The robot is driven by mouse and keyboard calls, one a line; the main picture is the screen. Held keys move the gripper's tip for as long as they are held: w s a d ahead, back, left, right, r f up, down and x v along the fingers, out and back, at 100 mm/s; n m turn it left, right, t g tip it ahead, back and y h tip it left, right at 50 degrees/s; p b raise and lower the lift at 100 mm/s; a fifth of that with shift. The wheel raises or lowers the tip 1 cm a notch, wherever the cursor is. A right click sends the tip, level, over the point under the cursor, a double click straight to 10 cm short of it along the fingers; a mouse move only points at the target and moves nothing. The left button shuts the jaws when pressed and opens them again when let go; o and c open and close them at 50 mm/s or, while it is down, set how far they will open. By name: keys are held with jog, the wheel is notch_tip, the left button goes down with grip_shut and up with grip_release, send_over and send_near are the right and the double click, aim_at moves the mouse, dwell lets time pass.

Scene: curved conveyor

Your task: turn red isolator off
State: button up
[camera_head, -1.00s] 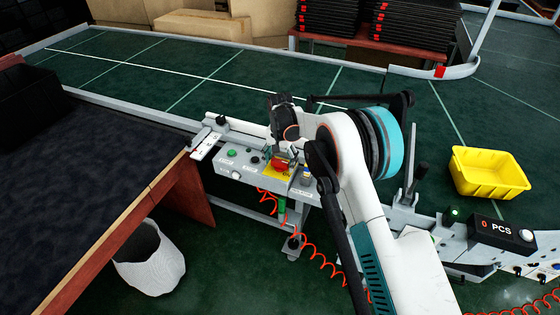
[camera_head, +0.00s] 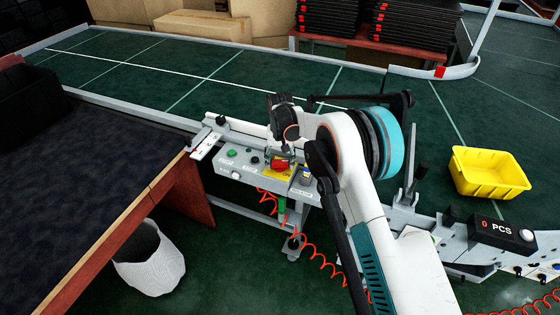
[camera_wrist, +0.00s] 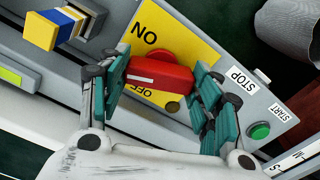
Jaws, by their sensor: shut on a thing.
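The red isolator (camera_wrist: 168,76) is a rotary handle on a yellow plate (camera_wrist: 183,38) marked ON and OFF. In the wrist view it lies nearly level, slightly tilted. A white stripe on its left half points between the two words. My gripper (camera_wrist: 160,82) has its teal finger pads on both ends of the handle and is shut on it. In the head view the red isolator (camera_head: 281,163) is partly hidden beneath my gripper (camera_head: 280,150) on the grey control panel.
A green START button (camera_wrist: 259,131) and a STOP label (camera_wrist: 240,78) sit beside the plate. A yellow and blue part (camera_wrist: 55,28) stands on the other side. A yellow bin (camera_head: 488,173) rests on the green conveyor (camera_head: 220,70). A red coiled hose (camera_head: 318,262) hangs below the panel.

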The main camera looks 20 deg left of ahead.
aim_at(280, 161)
jog(key=n, duration=1.3)
jog(key=shift+n, duration=0.5)
jog(key=o, duration=1.1)
jog(key=shift+c, duration=0.2)
notch_tip(280, 161, up, 12)
